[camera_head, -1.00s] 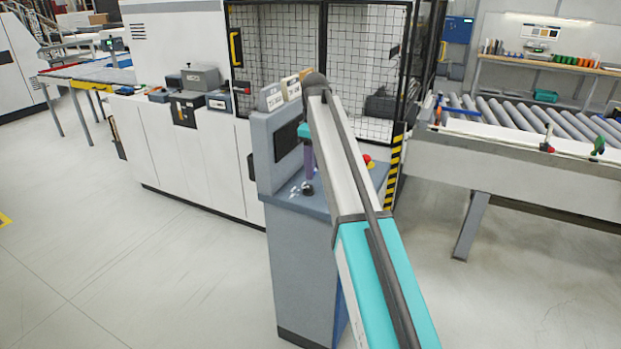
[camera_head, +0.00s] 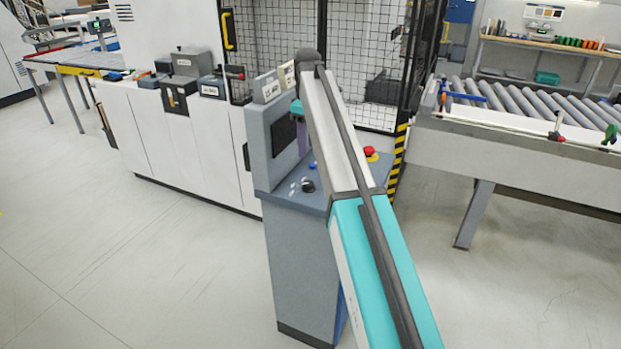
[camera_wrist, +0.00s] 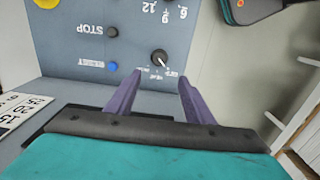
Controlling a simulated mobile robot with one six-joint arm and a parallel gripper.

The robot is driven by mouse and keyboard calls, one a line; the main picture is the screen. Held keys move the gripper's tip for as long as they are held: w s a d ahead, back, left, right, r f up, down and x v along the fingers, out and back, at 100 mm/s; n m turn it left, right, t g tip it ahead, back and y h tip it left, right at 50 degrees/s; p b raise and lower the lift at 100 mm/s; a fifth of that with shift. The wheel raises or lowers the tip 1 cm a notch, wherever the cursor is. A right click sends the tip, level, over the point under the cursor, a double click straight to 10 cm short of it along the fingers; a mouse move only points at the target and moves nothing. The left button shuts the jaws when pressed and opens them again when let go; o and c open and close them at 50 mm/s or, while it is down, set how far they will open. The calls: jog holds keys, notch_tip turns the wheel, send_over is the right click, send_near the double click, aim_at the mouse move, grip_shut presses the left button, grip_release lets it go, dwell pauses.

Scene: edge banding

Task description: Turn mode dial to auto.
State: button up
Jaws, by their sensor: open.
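The mode dial is most likely the black knob (camera_wrist: 159,57) with a white pointer line in the wrist view, on the grey-blue console panel (camera_wrist: 140,25). Small printed labels sit beside it, too small to read surely. In the head view a black knob (camera_head: 308,186) shows on the console's sloped top. My gripper (camera_wrist: 158,88) has two purple fingers, apart and empty, with the dial just beyond the gap between their tips. They do not appear to touch it. In the head view my arm hides most of the gripper.
A red emergency button (camera_head: 369,151) is on the console's right side. The console's upright screen housing (camera_head: 268,145) stands close to my gripper. A roller conveyor (camera_head: 520,105) is at right.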

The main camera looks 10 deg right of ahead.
jog(key=shift+w+d, duration=0.1)
jog(key=p, duration=0.5)
send_near(309, 183)
jog(key=shift+f, duration=4.1)
jog(key=c, duration=1)
jog(key=shift+c, duration=0.2)
